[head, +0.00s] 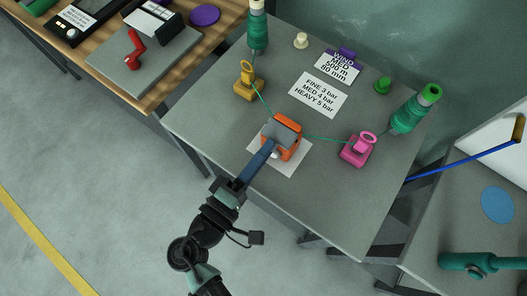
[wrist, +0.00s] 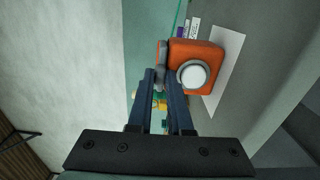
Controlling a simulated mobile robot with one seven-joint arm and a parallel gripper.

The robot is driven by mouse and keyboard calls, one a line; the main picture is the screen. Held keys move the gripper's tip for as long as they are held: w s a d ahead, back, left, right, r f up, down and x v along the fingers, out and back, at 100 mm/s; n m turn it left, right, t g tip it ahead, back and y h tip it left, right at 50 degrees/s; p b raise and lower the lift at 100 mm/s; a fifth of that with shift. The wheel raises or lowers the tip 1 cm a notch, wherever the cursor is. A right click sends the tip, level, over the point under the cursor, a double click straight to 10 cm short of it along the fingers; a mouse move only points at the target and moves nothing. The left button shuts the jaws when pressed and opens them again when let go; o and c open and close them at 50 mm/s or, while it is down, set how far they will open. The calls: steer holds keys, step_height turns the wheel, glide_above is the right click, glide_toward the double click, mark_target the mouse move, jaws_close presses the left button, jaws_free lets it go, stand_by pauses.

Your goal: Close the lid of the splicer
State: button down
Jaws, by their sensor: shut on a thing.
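The splicer (head: 289,146) is an orange box with a grey lid (head: 280,132) on its upper side, standing on a white sheet on the grey table. The wrist view shows its orange body (wrist: 205,55), a round white knob (wrist: 192,74) on the near face, and the grey lid (wrist: 162,52) along the left edge. My gripper (head: 269,147) reaches it from the front left. Its fingertips (wrist: 161,77) are at the lid's near edge and shut on it. The fingers partly hide the lid, and I cannot tell its exact tilt.
Green thread runs from the back spool (head: 257,30) through the yellow guide (head: 248,82), past the splicer to the pink guide (head: 357,149) and right spool (head: 414,108). Printed cards (head: 318,95) lie behind. The table's front (head: 290,210) is clear.

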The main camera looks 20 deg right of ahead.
stand_by(0.3)
steer(key=c, duration=0.8)
jaws_free()
steer(key=shift+c, duration=0.2)
